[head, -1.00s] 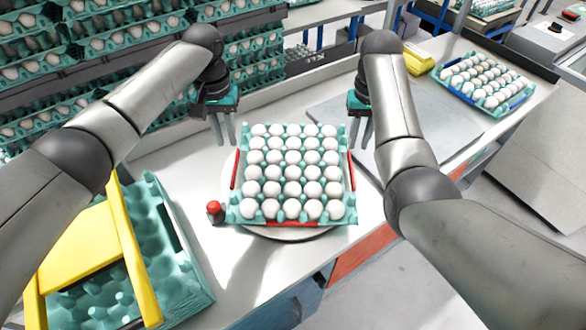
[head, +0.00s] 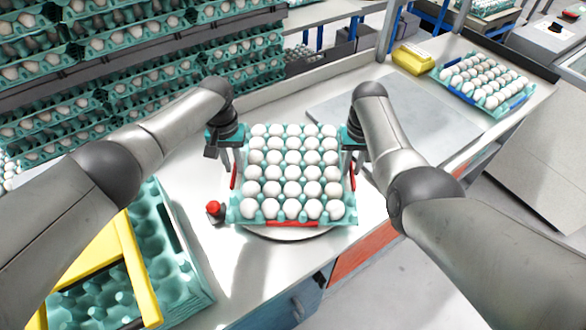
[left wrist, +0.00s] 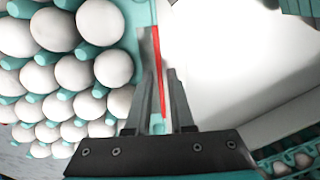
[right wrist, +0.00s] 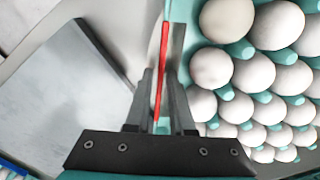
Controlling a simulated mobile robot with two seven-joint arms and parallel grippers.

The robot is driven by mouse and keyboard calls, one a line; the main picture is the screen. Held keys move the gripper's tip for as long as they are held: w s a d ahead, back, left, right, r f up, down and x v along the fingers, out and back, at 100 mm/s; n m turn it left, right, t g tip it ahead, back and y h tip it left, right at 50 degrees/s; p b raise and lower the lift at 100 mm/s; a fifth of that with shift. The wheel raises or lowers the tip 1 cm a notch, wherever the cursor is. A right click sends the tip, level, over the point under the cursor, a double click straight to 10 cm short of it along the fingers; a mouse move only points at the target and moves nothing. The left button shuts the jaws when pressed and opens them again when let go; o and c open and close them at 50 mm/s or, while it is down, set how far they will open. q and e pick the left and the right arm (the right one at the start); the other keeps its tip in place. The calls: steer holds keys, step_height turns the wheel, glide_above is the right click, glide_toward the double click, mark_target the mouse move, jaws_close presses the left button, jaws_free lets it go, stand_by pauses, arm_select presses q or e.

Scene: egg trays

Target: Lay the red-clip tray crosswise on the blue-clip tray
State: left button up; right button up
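The red-clip tray (head: 243,217), teal and full of white eggs, sits on a round white disc on the bench, with red clips on its sides. My left gripper (head: 231,172) is at its left edge. In the left wrist view the red clip (left wrist: 157,62) lies between the open fingers. My right gripper (head: 349,172) is at its right edge, and in the right wrist view the red clip (right wrist: 162,62) lies between the open fingers. Finger contact is unclear. The blue-clip tray (head: 468,97), also full of eggs, lies far right on the bench.
The round disc (head: 285,235) shows under the tray's front. A red button (head: 214,208) stands at its front left. A flat grey plate (head: 400,105) lies between the trays. A yellow box (head: 411,58) is beside the blue-clip tray. Empty teal trays (head: 160,235) with a yellow frame stand front left.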

arm_select(q)
steer(key=shift+c, duration=0.3)
arm_select(e)
steer(key=shift+c, duration=0.3)
arm_select(q)
jaws_close()
arm_select(e)
jaws_close()
stand_by(0.4)
arm_select(q)
steer(key=shift+w+r, duration=0.2)
arm_select(e)
steer(key=shift+w+r, duration=0.15)
steer(key=shift+w, duration=0.05)
